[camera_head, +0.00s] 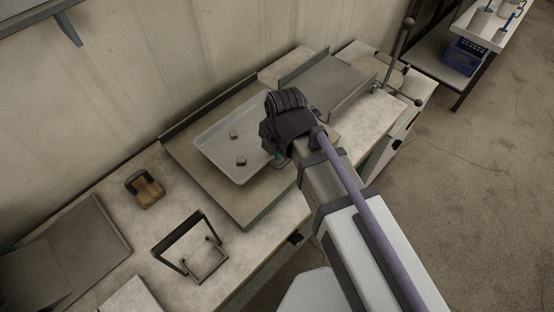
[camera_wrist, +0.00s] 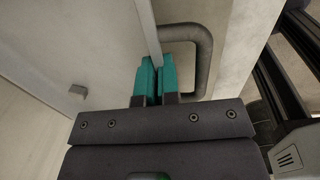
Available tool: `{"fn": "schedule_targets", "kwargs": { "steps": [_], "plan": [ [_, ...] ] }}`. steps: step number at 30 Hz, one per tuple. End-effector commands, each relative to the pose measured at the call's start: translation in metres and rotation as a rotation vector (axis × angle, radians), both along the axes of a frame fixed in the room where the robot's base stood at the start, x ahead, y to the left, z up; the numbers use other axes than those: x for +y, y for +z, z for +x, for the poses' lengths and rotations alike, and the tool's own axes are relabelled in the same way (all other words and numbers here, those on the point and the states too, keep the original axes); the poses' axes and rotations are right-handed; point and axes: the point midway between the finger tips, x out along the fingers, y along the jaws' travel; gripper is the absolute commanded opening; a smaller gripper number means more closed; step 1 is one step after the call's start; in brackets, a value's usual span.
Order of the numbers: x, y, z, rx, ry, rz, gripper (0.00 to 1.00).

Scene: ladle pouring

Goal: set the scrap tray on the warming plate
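The scrap tray (camera_head: 216,154) is a shallow pale tray with two small dark scrap pieces inside. In the head view it is over a broad flat plate (camera_head: 252,207), which looks like the warming plate; I cannot tell whether the tray touches it. My gripper (camera_head: 279,157) is at the tray's right end, mostly hidden by my wrist. In the wrist view the teal fingertips (camera_wrist: 157,79) are close together on either side of the tray's thin wall (camera_wrist: 150,27), beside a grey loop handle (camera_wrist: 205,50). One scrap piece (camera_wrist: 78,90) shows inside the tray.
Grey sheets (camera_head: 80,250) lie at far left. Open bench lies between these.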

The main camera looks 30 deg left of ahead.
Motion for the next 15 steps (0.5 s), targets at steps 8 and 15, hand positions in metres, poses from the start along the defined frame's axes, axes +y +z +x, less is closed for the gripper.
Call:
{"fn": "schedule_targets", "kwargs": {
  "steps": [8, 15],
  "plan": [
    [0.000, -0.031, 0.000, 0.000, 0.000, 0.000, 0.00],
    [0.000, -0.035, 0.000, 0.000, 0.000, 0.000, 0.00]
  ]
}}
